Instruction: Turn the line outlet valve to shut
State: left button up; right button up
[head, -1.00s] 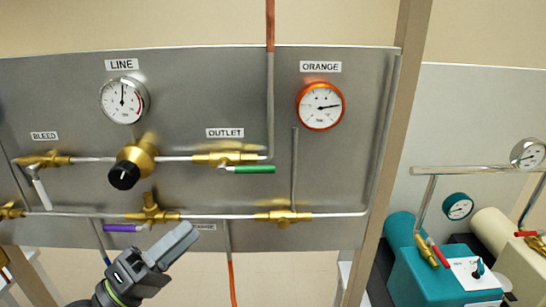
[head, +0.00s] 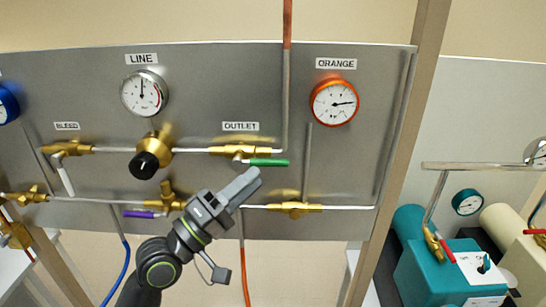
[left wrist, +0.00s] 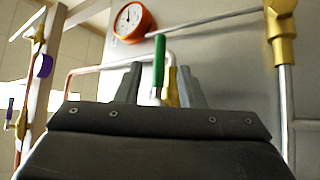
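The outlet valve (head: 236,151) is a brass fitting under the OUTLET label (head: 241,126) in the head view. Its green handle (head: 268,163) points right, along the horizontal pipe. My left gripper (head: 252,178) is just below the handle, its fingers pointing up and right. In the left wrist view, the green handle (left wrist: 159,60) appears upright between the two spread fingers of the left gripper (left wrist: 160,80). The fingers are open and look empty; I cannot tell how far behind them the handle is. My right gripper is in neither view.
The LINE gauge (head: 144,93) and ORANGE gauge (head: 334,103) sit above the pipes. A black-knobbed regulator (head: 150,158), the bleed valve (head: 70,149) and a purple handle (head: 139,214) are left of the outlet. Another brass valve (head: 294,208) is at lower right. Teal equipment (head: 440,270) stands far right.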

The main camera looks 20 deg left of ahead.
aim_at(273, 163)
pick_arm(q)
jog(key=p+x, duration=0.1)
jog(key=x, duration=0.5)
jog(key=shift+w+d, duration=0.1)
jog(key=shift+d, duration=0.05)
grip_shut()
